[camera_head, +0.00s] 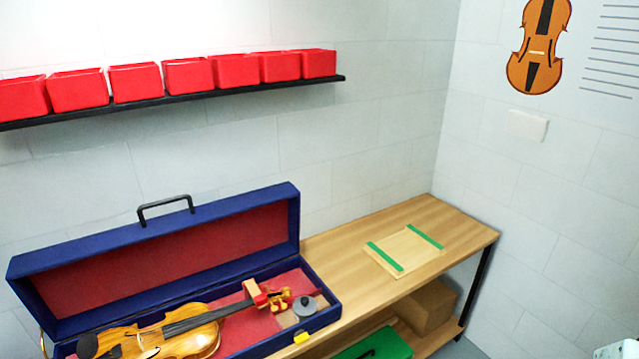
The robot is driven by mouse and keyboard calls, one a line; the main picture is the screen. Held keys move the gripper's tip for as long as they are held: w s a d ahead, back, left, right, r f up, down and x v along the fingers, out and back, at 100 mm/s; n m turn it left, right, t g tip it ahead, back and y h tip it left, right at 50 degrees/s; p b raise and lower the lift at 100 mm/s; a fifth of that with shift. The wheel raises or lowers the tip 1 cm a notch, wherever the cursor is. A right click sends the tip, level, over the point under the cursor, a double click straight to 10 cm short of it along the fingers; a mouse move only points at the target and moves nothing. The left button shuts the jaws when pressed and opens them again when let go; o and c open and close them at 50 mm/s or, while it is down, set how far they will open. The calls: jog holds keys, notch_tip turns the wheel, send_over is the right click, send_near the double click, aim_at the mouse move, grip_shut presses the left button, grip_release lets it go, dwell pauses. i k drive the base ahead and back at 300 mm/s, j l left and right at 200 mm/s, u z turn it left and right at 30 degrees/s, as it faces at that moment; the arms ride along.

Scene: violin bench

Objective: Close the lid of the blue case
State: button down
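The blue case (322,318) lies open on the left part of the wooden bench, partly cut off by the lower edge of the head view. Its lid (220,208) stands raised at the back, with its red lining (170,265) facing the front. A black handle (165,205) sits on the lid's upper edge. A violin (175,335) lies in the red-lined base, its scroll to the right. A yellow latch (301,337) is on the base's front edge. My gripper is not in view.
A dark round piece (305,306) lies in the case near the scroll. A wooden board with green strips (405,250) lies on the bench to the right. Red bins (135,82) line a black wall shelf above. A green box (375,346) and a brown box (430,305) are below the benchtop.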

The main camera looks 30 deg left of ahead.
aim_at(71, 289)
jog(key=u, duration=2.25)
jog(key=i+j, duration=0.1)
jog(key=i, duration=0.45)
jog(key=i+j+z, duration=0.1)
jog(key=i, duration=0.45)
jog(key=k+l+z, duration=0.2)
jog(key=i+j+u, duration=0.25)
jog(key=i, duration=0.05)
